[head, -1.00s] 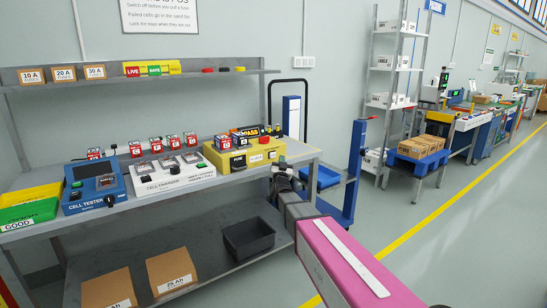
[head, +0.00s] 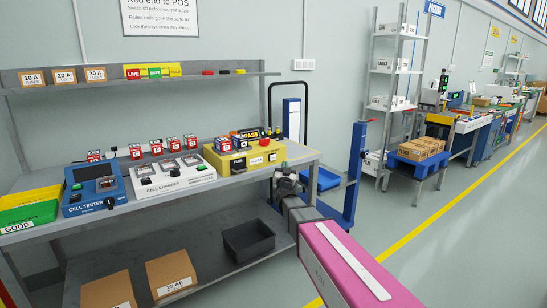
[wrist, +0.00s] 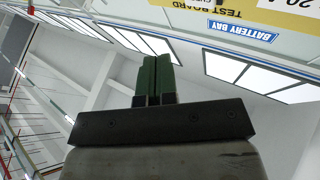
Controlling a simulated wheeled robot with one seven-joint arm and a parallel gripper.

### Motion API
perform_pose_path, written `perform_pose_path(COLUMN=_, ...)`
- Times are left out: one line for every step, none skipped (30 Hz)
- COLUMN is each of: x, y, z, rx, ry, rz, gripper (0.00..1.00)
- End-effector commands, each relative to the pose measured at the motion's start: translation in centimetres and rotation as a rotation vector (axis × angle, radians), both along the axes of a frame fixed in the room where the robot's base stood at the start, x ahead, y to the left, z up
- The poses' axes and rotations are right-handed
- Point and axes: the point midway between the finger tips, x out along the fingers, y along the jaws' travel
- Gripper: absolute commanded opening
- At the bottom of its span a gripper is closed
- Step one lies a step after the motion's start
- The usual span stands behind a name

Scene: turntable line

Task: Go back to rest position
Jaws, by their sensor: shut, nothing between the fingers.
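My gripper (wrist: 155,80) shows in the wrist view with its two green fingers pressed together and nothing between them. The wrist view looks up past the fingers to ceiling light panels and a blue-and-white battery bay sign (wrist: 243,32). In the head view my pink arm link reaches in from the lower right, and the dark wrist end of the arm sits at the right front edge of the workbench (head: 240,180). The fingers cannot be made out there. The gripper touches no object that I can see.
The bench holds a blue cell tester (head: 93,187), a white cell charger (head: 172,176), a yellow box (head: 245,157) and a green tray (head: 28,216). A grey bin (head: 248,240) stands on the lower shelf. A blue trolley (head: 355,175) stands right of the bench. The floor at right is open.

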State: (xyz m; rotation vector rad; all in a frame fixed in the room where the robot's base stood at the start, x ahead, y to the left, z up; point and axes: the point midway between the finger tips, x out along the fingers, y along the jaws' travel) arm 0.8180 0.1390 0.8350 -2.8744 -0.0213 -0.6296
Motion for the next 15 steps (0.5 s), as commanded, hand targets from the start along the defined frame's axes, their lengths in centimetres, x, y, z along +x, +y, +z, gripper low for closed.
perform_pose_path(x=-0.4, y=-0.4, z=-0.8, rx=-0.011, ry=0.046, rz=0.012, gripper=0.00)
perform_pose_path(x=-0.6, y=-0.5, z=-1.4, rx=-0.018, ry=0.079, rz=0.021, gripper=0.00)
perform_pose_path(x=-0.8, y=-0.8, z=-2.3, rx=-0.031, ry=0.132, rz=0.035, gripper=0.00)
perform_pose_path(x=-1.1, y=-0.9, z=-3.1, rx=-0.040, ry=0.175, rz=0.046, gripper=0.00)
perform_pose_path(x=-1.3, y=-1.1, z=-3.9, rx=-0.049, ry=0.220, rz=0.057, gripper=0.00)
perform_pose_path(x=-1.8, y=-1.4, z=-5.1, rx=-0.062, ry=0.283, rz=0.072, gripper=0.00)
perform_pose_path(x=-2.2, y=-1.6, z=-6.1, rx=-0.071, ry=0.332, rz=0.083, gripper=0.00)
perform_pose_path(x=-2.6, y=-1.9, z=-7.0, rx=-0.079, ry=0.383, rz=0.093, gripper=0.00)
perform_pose_path(x=-3.3, y=-2.3, z=-8.4, rx=-0.090, ry=0.452, rz=0.106, gripper=0.00)
perform_pose_path(x=-3.8, y=-2.6, z=-9.3, rx=-0.101, ry=0.504, rz=0.116, gripper=0.00)
perform_pose_path(x=-4.5, y=-2.9, z=-10.4, rx=-0.109, ry=0.558, rz=0.125, gripper=0.00)
perform_pose_path(x=-5.4, y=-3.3, z=-11.7, rx=-0.120, ry=0.631, rz=0.136, gripper=0.00)
perform_pose_path(x=-6.1, y=-3.7, z=-12.7, rx=-0.128, ry=0.686, rz=0.144, gripper=0.00)
perform_pose_path(x=-6.9, y=-4.1, z=-13.7, rx=-0.134, ry=0.742, rz=0.151, gripper=0.00)
perform_pose_path(x=-8.1, y=-4.6, z=-14.9, rx=-0.143, ry=0.816, rz=0.160, gripper=0.00)
